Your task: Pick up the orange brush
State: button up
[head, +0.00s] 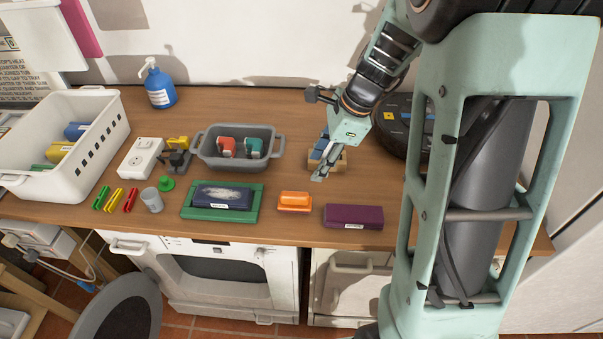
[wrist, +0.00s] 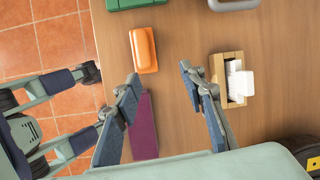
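The orange brush (head: 294,201) lies on the wooden worktop near its front edge, between a dark blue brush on a green tray and a purple block. In the wrist view, the orange brush (wrist: 144,50) lies just beyond my fingertips, toward the left finger. My gripper (wrist: 160,75) is open and empty, with its two fingers spread wide above the worktop. In the head view, my gripper (head: 319,162) is behind and to the right of the orange brush, in front of a small wooden box. The brush is not touched by the fingers.
The purple block (head: 353,216) lies right of the brush; the green tray (head: 251,212) is left. The wooden box (wrist: 217,73) is right of my fingers. A grey tub (head: 202,158) and white basket (head: 100,139) stand further left. A round dark device (head: 393,139) is at right.

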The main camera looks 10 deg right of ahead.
aim_at(295, 194)
jog(key=shift+m+g+y, duration=0.3)
jog(key=shift+m+y, duration=0.1)
jog(key=shift+m, duration=0.3)
jog(key=a+f, duration=0.2)
jog(key=f, duration=0.1)
jog(key=s+a+f, duration=0.1)
jog(key=f, duration=0.1)
jog(key=shift+a, duration=0.3)
jog(key=shift+s+x, duration=0.15)
jog(key=shift+x, duration=1.25)
jog(key=shift+s+x, duration=0.15)
jog(key=shift+x, duration=1.2)
jog(key=shift+a, duration=0.15)
jog(key=c, duration=0.8)
jog(key=shift+r, duration=0.1)
jog(key=shift+c, duration=0.2)
